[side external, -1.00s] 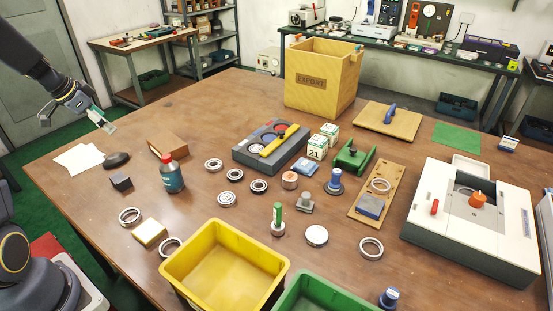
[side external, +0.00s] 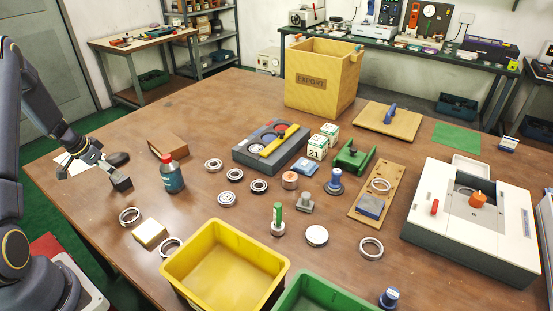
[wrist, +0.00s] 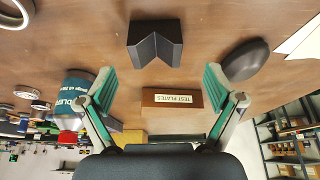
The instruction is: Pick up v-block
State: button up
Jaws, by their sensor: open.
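The v-block (side external: 122,184) is a small dark grey block with a V-shaped notch, resting on the left part of the brown table. In the wrist view the v-block (wrist: 154,42) lies ahead of the fingers, roughly centred between them, and apart from them. My gripper (side external: 90,172) is above the table's left side, next to the v-block in the side view. In the wrist view my gripper (wrist: 159,78) is open, with its green-padded fingers spread and nothing between them.
A dark rounded object, like a mouse (wrist: 246,60), lies right of the v-block in the wrist view. A brown box labelled TEST PLATES (wrist: 172,98) and a teal bottle (side external: 172,176) stand nearby. Bearing rings (side external: 130,215) and a yellow bin (side external: 225,230) are nearer the front.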

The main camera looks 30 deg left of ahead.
aim_at(121, 181)
jog(key=x, duration=0.4)
jog(key=shift+d+f, duration=0.25)
jog(key=shift+f, duration=0.15)
jog(key=shift+w+r, duration=0.1)
grip_shut()
